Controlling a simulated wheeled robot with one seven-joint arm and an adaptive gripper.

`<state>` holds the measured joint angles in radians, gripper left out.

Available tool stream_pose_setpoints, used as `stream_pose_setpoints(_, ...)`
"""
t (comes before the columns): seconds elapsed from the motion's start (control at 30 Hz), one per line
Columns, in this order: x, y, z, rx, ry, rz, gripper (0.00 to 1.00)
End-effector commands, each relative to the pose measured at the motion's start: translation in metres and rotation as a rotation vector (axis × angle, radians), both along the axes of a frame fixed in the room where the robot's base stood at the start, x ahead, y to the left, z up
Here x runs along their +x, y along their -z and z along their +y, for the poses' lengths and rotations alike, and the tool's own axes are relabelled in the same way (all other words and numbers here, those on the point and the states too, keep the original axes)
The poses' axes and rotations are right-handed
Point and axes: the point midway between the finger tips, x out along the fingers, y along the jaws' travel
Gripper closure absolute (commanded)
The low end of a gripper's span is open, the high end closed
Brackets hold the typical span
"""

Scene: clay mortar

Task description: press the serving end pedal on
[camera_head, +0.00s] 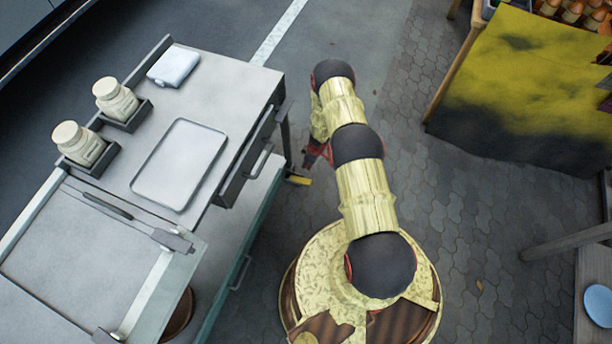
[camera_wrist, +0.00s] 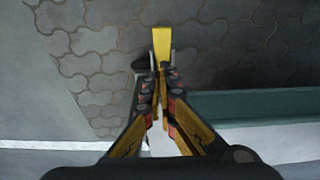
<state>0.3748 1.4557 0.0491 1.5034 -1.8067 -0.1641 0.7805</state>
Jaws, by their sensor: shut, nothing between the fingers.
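The yellow pedal (camera_head: 299,180) sticks out low at the end of the serving cart, close to the paving. In the wrist view the yellow pedal (camera_wrist: 162,44) lies just beyond my fingertips, in line with them. My gripper (camera_head: 307,164) hangs down beside the cart's right end, very near the pedal. In the wrist view my gripper (camera_wrist: 158,78) is shut with nothing held. I cannot tell whether the fingertips touch the pedal, and its pressed state is not clear.
The cart top (camera_head: 225,85) carries a tray (camera_head: 180,163), two jars (camera_head: 115,98) in holders, and a folded white cloth (camera_head: 173,66). A drawer handle (camera_head: 262,161) juts toward my arm. A yellow-covered table (camera_head: 530,85) stands at right. Paving between (camera_head: 450,220) is clear.

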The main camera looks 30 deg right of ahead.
Motion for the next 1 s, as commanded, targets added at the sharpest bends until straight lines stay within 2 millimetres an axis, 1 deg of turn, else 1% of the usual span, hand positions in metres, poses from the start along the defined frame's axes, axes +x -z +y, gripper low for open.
stream_pose_setpoints(0.17, 0.001, 0.019, 0.002, 0.000, -0.002, 0.001, 1.00)
stream_pose_setpoints(0.6, 0.013, 0.103, 0.011, -0.001, -0.001, 0.001, 1.00)
stream_pose_setpoints(0.8, 0.008, 0.127, 0.007, -0.001, 0.000, 0.001, 1.00)
stream_pose_setpoints(1.0, 0.007, 0.136, 0.005, -0.002, 0.000, -0.001, 1.00)
